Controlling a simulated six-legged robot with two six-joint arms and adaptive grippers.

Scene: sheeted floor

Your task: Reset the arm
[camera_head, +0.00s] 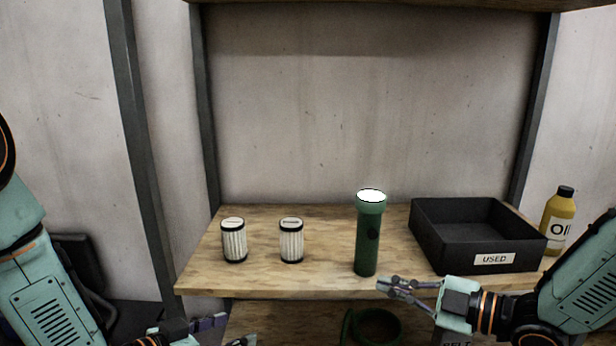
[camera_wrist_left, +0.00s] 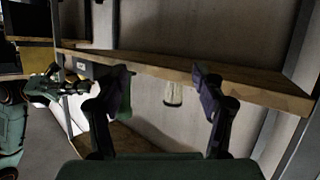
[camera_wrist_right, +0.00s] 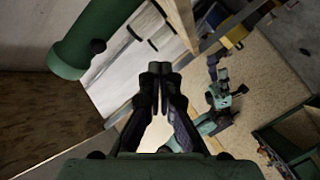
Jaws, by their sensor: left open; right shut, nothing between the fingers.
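My left gripper (camera_head: 228,331) is at the bottom edge of the head view, below the shelf front. Its fingers are spread and empty, as they also are in the left wrist view (camera_wrist_left: 162,78). My right gripper (camera_head: 384,286) is shut and empty at the shelf's front edge, just right of and below the flashlight. In the right wrist view its fingertips (camera_wrist_right: 160,68) are together. The green flashlight (camera_head: 367,240) stands upright on the shelf, lens up. It also shows large at the upper left of the right wrist view (camera_wrist_right: 90,40).
Dark posts flank the shelf. A green coil (camera_head: 378,327) lies below.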

